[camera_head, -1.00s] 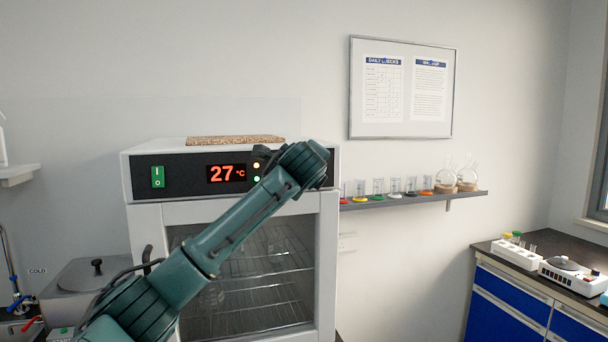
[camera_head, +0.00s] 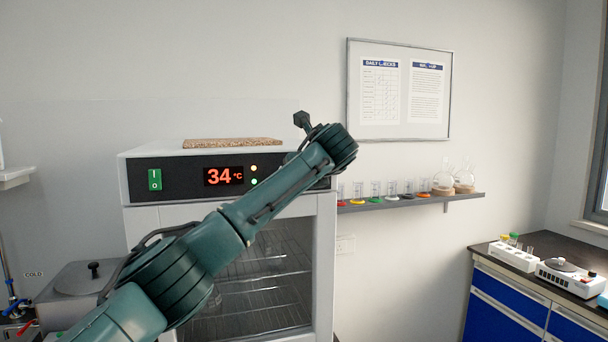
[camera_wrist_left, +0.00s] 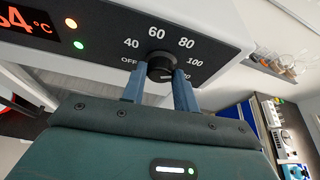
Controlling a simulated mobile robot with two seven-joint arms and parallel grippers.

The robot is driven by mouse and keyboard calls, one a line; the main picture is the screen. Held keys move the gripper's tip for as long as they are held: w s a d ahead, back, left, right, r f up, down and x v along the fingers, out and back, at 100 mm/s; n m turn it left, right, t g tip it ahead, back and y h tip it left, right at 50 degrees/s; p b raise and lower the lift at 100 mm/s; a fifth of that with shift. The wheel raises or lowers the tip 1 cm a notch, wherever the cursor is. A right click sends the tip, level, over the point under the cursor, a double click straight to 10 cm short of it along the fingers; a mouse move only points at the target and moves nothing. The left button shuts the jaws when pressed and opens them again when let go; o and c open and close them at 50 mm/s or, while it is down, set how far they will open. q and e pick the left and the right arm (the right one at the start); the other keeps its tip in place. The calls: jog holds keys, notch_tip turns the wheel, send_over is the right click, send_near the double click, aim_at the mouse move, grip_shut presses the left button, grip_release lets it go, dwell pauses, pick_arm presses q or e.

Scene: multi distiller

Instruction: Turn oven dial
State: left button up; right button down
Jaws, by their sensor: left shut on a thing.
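The white oven (camera_head: 325,225) has a black front panel with a green switch and a red display (camera_head: 223,176) reading 34 °C. Its round black dial (camera_wrist_left: 160,64) shows in the left wrist view, with markings from OFF through 40, 60, 80 and 100 around it. My left gripper (camera_wrist_left: 159,80) is shut on the dial, one blue finger at each side. In the head view my left arm (camera_head: 270,195) crosses the oven front and hides the dial and the fingers. My right gripper is not in view.
A brown mat (camera_head: 232,143) lies on the oven top. A wall shelf (camera_head: 410,202) with glassware is just right of the oven. A lidded grey box (camera_head: 85,290) stands at the left, and a blue-drawered bench (camera_head: 510,300) at the right.

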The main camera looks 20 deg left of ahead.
pick_arm(q)
jog(key=shift+m, duration=0.4)
dwell(0.3)
jog(key=o, duration=1)
jog(key=shift+c, duration=0.2)
jog(key=b+v, duration=0.4)
jog(key=v, duration=0.9)
jog(key=shift+d, duration=0.25)
jog(key=shift+w+r, duration=0.1)
jog(key=shift+w, duration=0.05)
